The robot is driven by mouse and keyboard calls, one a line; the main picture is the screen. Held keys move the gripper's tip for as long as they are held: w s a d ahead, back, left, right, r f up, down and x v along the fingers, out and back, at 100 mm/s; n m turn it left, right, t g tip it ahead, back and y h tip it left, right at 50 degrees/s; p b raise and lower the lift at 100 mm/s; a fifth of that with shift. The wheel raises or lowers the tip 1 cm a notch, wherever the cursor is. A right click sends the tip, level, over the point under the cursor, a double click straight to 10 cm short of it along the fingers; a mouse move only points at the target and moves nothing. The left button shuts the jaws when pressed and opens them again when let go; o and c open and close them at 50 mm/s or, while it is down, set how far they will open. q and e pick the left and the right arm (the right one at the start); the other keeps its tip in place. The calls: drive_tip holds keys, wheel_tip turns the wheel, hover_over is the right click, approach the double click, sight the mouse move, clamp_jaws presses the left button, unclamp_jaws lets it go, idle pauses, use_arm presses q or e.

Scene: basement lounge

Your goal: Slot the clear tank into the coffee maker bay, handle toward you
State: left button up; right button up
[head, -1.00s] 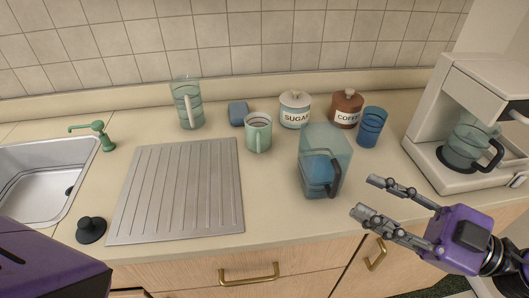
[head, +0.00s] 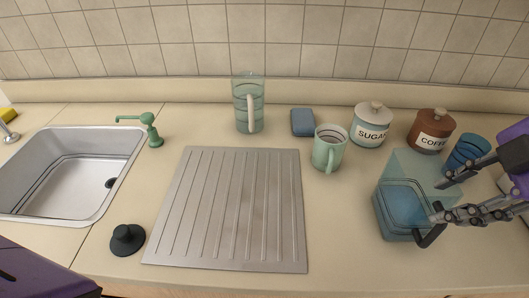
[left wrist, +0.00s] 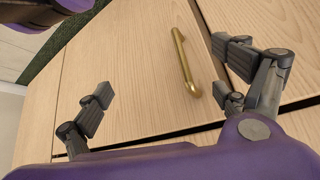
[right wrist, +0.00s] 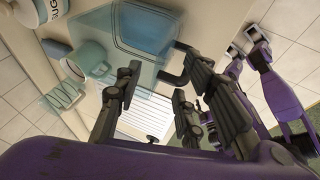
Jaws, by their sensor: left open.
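The clear blue-tinted tank (head: 392,205) stands on the counter at the right of the head view, its black handle (head: 432,237) toward the front right. It also shows in the right wrist view (right wrist: 150,30), with the handle (right wrist: 172,78) between my fingers. My right gripper (head: 442,199) is open at the tank's right side, fingers spread near the handle; contact cannot be told. My left gripper (left wrist: 162,85) is open and empty in front of the cabinet fronts in the left wrist view. The coffee maker is out of the head view now.
Behind the tank stand a sugar jar (head: 371,128), a coffee jar (head: 431,133) and a blue cup (head: 465,152). A green mug (head: 328,150) is to its left. The ribbed drainboard (head: 230,210) lies beside the sink (head: 70,175). Counter between drainboard and tank is clear.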

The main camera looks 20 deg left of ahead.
sight(441, 203)
drive_tip(key=x, duration=0.5)
drive_tip(key=shift+s, duration=0.1)
drive_tip(key=shift+r, duration=0.1)
clamp_jaws()
drive_tip(key=shift+a+r, duration=0.1)
